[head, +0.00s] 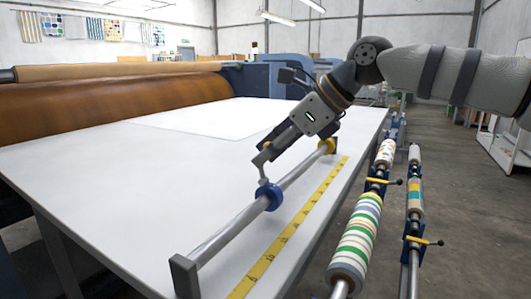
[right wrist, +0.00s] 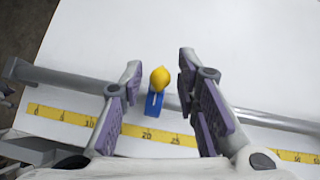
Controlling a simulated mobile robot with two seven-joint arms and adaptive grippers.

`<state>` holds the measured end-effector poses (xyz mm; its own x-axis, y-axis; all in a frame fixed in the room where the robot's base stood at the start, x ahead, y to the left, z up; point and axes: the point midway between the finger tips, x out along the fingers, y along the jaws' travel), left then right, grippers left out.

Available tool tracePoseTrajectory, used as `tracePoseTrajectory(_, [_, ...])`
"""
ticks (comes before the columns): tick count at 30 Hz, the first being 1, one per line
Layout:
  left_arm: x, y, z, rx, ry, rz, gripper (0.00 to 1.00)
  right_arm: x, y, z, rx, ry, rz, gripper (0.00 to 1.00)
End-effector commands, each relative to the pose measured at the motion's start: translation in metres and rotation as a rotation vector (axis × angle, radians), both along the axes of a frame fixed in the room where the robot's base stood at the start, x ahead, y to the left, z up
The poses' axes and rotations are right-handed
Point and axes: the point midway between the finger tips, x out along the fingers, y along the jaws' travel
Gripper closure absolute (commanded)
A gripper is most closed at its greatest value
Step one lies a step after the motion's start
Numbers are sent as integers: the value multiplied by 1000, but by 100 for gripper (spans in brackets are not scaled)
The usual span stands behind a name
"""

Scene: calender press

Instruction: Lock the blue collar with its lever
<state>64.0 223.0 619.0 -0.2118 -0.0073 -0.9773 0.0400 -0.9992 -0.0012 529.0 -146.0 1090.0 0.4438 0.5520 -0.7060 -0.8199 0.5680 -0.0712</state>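The blue collar (head: 270,196) sits around a grey metal rod (head: 228,235) above the white table. Its lever with a yellow knob (right wrist: 160,79) stands up from the collar toward the camera in the right wrist view, where the blue collar (right wrist: 153,104) shows below the knob. My right gripper (head: 263,157) is just above the collar, pointing down at it. In the right wrist view the purple-padded fingers of my right gripper (right wrist: 160,62) are apart on either side of the knob, with gaps on both sides. My left gripper is not in view.
A yellow ruler (head: 290,232) lies along the table edge beside the rod. An end bracket (head: 185,277) holds the rod's near end; a yellow part (head: 328,146) is near its far end. Striped rollers (head: 358,240) stand right of the table. The white table top (head: 130,180) is largely clear.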

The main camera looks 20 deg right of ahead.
Motion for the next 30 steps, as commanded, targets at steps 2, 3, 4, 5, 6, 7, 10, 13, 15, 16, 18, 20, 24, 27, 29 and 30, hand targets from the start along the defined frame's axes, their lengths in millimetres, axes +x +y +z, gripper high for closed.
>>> tracePoseTrajectory(2, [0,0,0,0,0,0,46,2,3,-3,0,-1,-1,71])
tracePoseTrajectory(3, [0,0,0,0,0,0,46,3,4,-4,0,-2,0,71])
tracePoseTrajectory(4, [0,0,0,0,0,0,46,3,4,-5,1,-2,0,71])
tracePoseTrajectory(5, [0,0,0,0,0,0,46,4,5,-5,1,-2,0,71])
tracePoseTrajectory(6, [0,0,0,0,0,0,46,4,5,-5,0,-3,-1,71])
tracePoseTrajectory(7, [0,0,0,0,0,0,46,4,5,-5,0,-3,-1,71])
tracePoseTrajectory(10, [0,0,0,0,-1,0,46,3,4,-4,1,-2,0,71])
tracePoseTrajectory(13, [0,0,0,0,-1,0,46,3,4,-4,0,-2,0,94])
tracePoseTrajectory(15, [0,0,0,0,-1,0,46,3,4,-4,0,-2,0,100])
tracePoseTrajectory(16, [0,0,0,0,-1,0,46,3,4,-5,0,-2,0,100])
tracePoseTrajectory(18, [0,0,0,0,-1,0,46,3,4,-5,0,-2,0,100])
tracePoseTrajectory(20, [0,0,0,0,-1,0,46,3,4,-4,0,-2,0,100])
tracePoseTrajectory(24, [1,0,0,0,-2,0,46,3,3,-5,9,-10,0,100])
tracePoseTrajectory(27, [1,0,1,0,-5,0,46,1,2,-5,31,-29,-1,100])
tracePoseTrajectory(29, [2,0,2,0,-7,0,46,0,0,-5,51,-49,-1,100])
tracePoseTrajectory(30, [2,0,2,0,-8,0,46,-1,-1,-6,67,-65,0,100])
